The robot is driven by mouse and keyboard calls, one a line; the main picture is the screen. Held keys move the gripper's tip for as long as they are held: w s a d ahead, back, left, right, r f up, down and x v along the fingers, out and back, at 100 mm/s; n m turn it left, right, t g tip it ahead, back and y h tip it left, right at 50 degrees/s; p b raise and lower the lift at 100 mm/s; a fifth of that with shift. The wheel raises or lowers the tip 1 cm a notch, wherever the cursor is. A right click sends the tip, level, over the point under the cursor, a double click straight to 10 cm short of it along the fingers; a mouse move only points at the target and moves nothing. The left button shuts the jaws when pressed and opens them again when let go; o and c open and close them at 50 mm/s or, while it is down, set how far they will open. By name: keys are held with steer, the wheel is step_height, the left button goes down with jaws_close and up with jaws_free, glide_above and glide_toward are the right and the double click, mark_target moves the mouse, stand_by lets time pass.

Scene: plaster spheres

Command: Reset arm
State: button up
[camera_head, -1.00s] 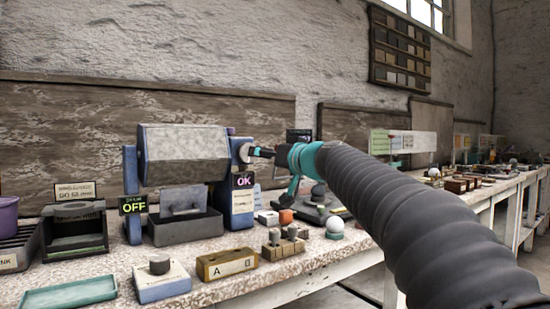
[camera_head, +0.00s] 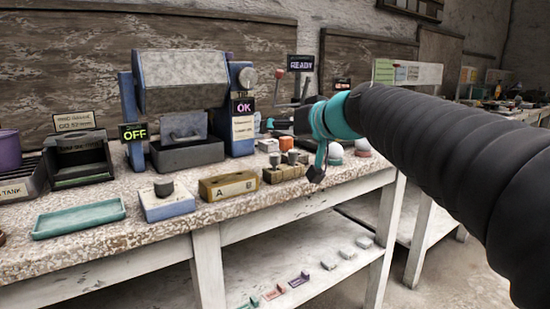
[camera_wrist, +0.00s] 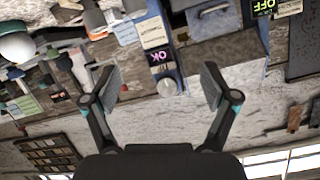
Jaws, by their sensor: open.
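My gripper (camera_wrist: 160,82) is open and empty in the wrist view, its two dark fingers spread wide. That view is upside down, with a silver knob (camera_wrist: 168,87) of the blue machine post lying beyond the gap between the fingers. In the head view, my black ribbed arm comes in from the right and ends in a teal wrist (camera_head: 337,118) over the bench's right part. The knob (camera_head: 247,77) stands clear to the left of the wrist. The grey drum machine (camera_head: 182,80) has an "OFF" sign and an "OK" sign.
On the bench (camera_head: 100,240) are a teal tray (camera_head: 80,217), a white-blue block (camera_head: 167,204), a wooden block marked A and B (camera_head: 229,186), and small weights. A white sphere (camera_head: 335,150) sits close to the wrist. A shelf (camera_head: 300,262) below holds small items.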

steer(key=s+d+f+m+g+h, duration=0.1)
steer(key=s+d+f+g+h, duration=0.2)
steer(key=s+f, duration=1.1)
steer(key=s+d+f+m+g+h, duration=0.2)
steer(key=s+d+f+h, duration=0.3)
steer(key=s+d+f, duration=0.5)
steer(key=s+f+g, duration=0.1)
steer(key=s+f, duration=0.4)
steer(key=shift+d+f, duration=0.25)
steer(key=shift+d, duration=0.05)
